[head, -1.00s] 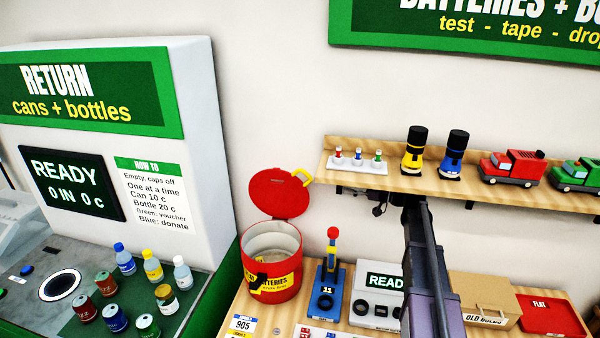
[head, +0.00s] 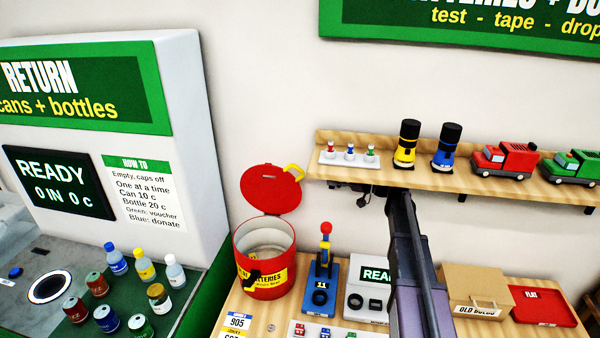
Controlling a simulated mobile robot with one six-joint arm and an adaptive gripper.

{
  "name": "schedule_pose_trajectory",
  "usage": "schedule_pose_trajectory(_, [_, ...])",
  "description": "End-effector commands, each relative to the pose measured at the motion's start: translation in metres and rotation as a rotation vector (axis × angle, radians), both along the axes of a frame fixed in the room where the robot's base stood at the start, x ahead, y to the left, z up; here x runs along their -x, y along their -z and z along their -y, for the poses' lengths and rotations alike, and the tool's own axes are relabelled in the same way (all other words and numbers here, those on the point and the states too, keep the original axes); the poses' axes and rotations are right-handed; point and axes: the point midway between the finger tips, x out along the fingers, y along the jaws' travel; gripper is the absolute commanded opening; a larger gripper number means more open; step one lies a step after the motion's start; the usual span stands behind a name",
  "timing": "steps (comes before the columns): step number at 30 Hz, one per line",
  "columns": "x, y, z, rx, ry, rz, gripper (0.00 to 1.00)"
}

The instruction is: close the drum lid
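The red drum (head: 262,283) stands on the wooden counter with a yellow batteries label on its front. Its red lid (head: 271,188) is open, tilted up at the back, with a yellow handle (head: 294,172) at its upper right. The drum's mouth is uncovered and its pale inside shows. My arm reaches up from the bottom right. My gripper (head: 366,192) is a small dark shape just below the shelf edge, to the right of the lid and apart from it. Its fingers are too small and dark to read.
The wooden shelf (head: 480,184) with flashlights and toy trucks runs just above my gripper. A blue tester (head: 321,285) with a red-topped post and a grey READY box (head: 366,300) stand right of the drum. The return machine (head: 185,130) is at the left.

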Motion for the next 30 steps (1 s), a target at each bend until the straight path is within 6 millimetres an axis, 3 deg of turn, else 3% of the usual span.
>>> schedule_pose_trajectory(18, [-0.028, 0.000, -0.086, 0.000, -0.002, 0.000, 0.54])
schedule_pose_trajectory(30, [-0.035, 0.000, -0.108, 0.000, -0.002, 0.000, 0.54])
